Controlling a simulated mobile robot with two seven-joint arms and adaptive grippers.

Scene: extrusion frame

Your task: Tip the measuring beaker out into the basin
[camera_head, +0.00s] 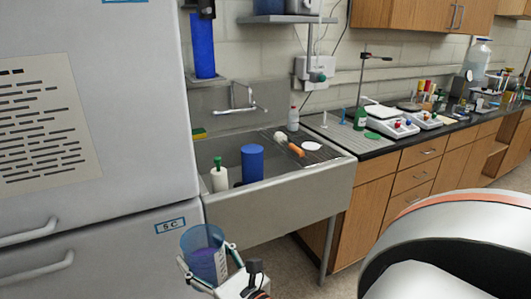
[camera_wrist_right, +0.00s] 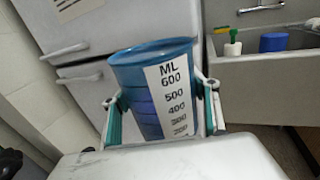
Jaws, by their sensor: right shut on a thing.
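The measuring beaker (camera_head: 205,254) is blue and see-through with a white scale strip. It holds a darker blue-purple content in its lower part. My right gripper (camera_head: 212,268) is shut around its sides, below and in front of the basin. In the right wrist view the beaker (camera_wrist_right: 158,90) stands slightly tilted between the two fingers of the gripper (camera_wrist_right: 160,115), with marks up to 600. The basin (camera_head: 285,205) is a grey metal sink against the wall, beyond and right of the beaker. My left gripper does not show.
In the basin stand a white bottle with green top (camera_head: 219,178) and a blue cylinder (camera_head: 252,164). A faucet (camera_head: 240,100) is above. A drain rack (camera_head: 325,155) with small items covers the right side. A grey fridge (camera_head: 90,120) stands close on the left.

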